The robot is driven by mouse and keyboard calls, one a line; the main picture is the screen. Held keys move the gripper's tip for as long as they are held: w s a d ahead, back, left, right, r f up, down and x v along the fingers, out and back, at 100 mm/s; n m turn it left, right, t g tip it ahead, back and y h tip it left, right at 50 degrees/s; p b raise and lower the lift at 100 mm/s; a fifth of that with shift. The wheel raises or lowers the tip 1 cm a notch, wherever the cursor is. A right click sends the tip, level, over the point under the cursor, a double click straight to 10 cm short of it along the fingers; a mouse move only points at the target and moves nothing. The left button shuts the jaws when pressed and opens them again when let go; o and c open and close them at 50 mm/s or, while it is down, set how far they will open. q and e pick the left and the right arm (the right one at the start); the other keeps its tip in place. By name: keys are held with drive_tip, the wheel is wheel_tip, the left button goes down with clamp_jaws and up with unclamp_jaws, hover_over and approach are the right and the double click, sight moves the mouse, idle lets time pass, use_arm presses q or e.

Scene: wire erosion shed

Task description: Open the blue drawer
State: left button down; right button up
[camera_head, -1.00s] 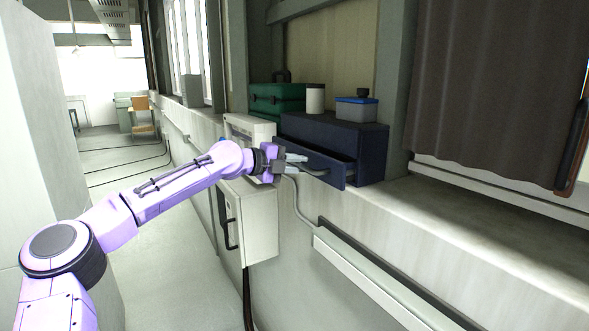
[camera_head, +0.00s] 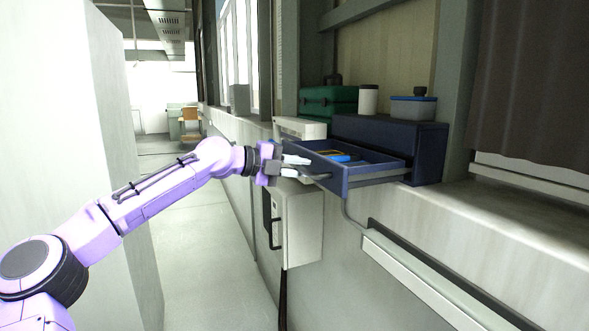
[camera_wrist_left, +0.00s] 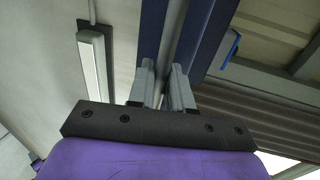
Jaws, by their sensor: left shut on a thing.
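The dark blue drawer (camera_head: 375,177) is pulled well out of its dark blue cabinet (camera_head: 408,140), which stands on the ledge. Its inside shows, with a small blue and orange item (camera_head: 341,157) in it. A grey bar handle (camera_head: 318,177) runs along the drawer front. My left gripper (camera_head: 302,167) is at the front's left part, shut on the handle. In the left wrist view the two fingers (camera_wrist_left: 163,82) close around the grey handle, beside the blue drawer front (camera_wrist_left: 207,38). My right gripper is not in view.
A green case (camera_head: 328,100), a white canister with a dark lid (camera_head: 369,101) and a blue-grey box (camera_head: 413,108) are behind or on the cabinet. A pale wall box (camera_head: 301,225) hangs below the ledge. The aisle floor (camera_head: 205,220) at left is clear.

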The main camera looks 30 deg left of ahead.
use_arm(q)
drive_tip(key=c, duration=1.2)
unclamp_jaws()
drive_tip(key=shift+c, duration=0.2)
drive_tip(key=shift+s+a, duration=0.25)
drive_tip(key=b+v, duration=0.3)
drive_tip(key=v, duration=0.6)
drive_tip(key=shift+s+a+b, duration=0.2)
drive_tip(key=shift+s+b, duration=0.1)
